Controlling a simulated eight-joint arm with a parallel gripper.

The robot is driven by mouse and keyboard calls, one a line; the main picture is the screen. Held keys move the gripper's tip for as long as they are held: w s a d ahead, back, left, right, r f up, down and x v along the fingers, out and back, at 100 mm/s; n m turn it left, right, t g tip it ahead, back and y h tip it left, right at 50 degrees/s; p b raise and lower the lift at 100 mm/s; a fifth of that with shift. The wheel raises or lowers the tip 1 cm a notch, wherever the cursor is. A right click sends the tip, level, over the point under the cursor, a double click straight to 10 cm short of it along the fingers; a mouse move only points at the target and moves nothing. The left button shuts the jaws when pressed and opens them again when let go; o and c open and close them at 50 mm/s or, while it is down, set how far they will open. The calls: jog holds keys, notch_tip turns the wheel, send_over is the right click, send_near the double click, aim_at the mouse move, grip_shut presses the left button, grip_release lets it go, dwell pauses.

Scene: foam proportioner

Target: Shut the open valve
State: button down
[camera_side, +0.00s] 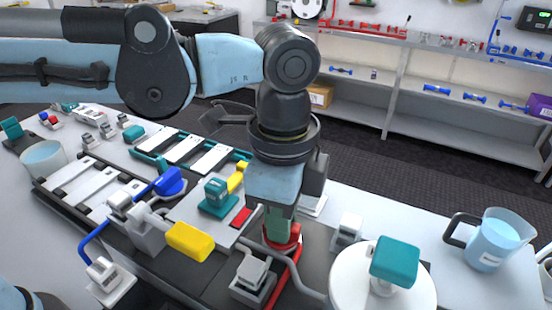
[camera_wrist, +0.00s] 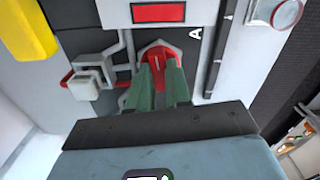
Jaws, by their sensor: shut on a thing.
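A red valve handle (camera_side: 294,239) sits low on the front of the foam proportioner, beside a red pipe. In the wrist view the green fingers of my gripper (camera_wrist: 158,70) are closed around the raised grip of the handle. The fingers hide part of the handle, so its exact angle is hard to tell.
A yellow handle (camera_side: 188,242) and a blue handle (camera_side: 169,182) stand to the left. A grey block (camera_side: 252,275) is close in front. A white round drum with a teal block (camera_side: 394,261) and a jug (camera_side: 494,240) stand at right.

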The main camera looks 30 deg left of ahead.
jog(key=n, duration=1.2)
jog(key=shift+n, duration=2.2)
jog(key=c, duration=1.1)
grip_release()
jog(key=shift+o, duration=0.2)
